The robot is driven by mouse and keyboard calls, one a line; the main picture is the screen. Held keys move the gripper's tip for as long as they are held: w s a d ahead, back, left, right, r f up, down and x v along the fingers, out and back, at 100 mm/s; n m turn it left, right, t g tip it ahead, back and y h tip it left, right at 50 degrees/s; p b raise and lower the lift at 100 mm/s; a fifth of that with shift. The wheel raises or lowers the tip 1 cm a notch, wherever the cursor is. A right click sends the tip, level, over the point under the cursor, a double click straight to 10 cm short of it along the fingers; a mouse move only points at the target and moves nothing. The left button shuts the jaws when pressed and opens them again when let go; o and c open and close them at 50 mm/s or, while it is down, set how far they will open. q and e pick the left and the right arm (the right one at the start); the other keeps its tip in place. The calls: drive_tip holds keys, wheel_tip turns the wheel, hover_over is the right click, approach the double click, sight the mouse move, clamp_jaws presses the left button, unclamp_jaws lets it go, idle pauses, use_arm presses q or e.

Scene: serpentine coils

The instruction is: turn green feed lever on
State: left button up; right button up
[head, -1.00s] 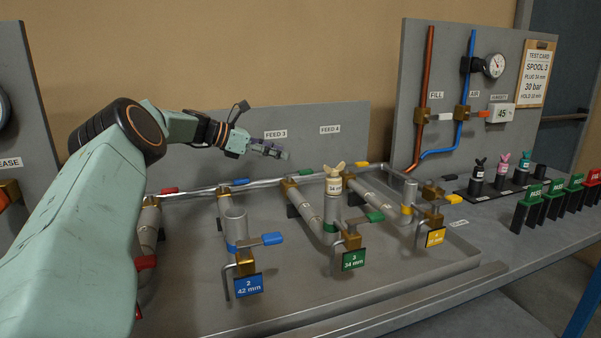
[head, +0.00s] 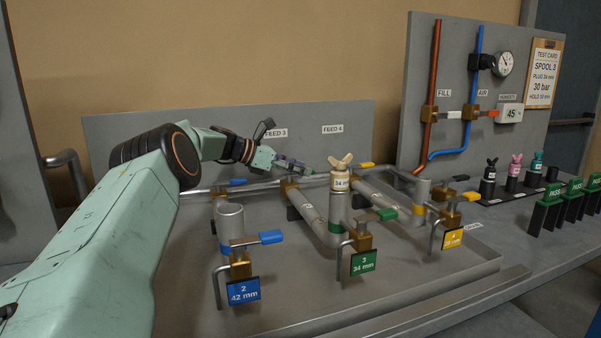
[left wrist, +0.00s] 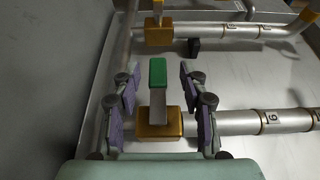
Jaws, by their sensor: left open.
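The green feed lever (left wrist: 157,75) shows in the left wrist view, with a grey arm on a brass valve (left wrist: 172,122). It points up the picture, across the line of the pipe running right from the valve. My left gripper (left wrist: 158,92) is open, with one finger on each side of the lever and a gap visible on both sides. In the head view my left gripper (head: 294,165) is at the back of the rig, below the FEED 3 label (head: 276,133), and hides the feed lever there. My right gripper is not in view.
A capped spool (head: 340,200) with a tan wing-nut plug stands just right of my gripper. A blue feed lever (head: 233,182) is to the left, a yellow one (head: 461,178) to the right. The back panel (head: 345,115) rises close behind. A green-handled front valve (head: 386,214) sits nearer.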

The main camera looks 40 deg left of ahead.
use_arm(q)
drive_tip(key=shift+d, duration=0.25)
drive_tip(key=shift+a+f, duration=0.2)
drive_tip(key=shift+a, duration=0.15)
drive_tip(key=shift+w+a+f, duration=0.15)
drive_tip(key=shift+w, duration=0.2)
drive_tip(key=shift+d+r, duration=0.25)
drive_tip(key=shift+d, duration=0.15)
drive_tip(key=shift+c, duration=1.3)
drive_tip(key=shift+s, duration=0.25)
drive_tip(key=shift+c, duration=0.7)
drive_tip(key=shift+a+f, duration=0.15)
drive_tip(key=shift+a, duration=0.1)
drive_tip(key=c, duration=0.3)
drive_tip(key=shift+d, duration=0.1)
clamp_jaws()
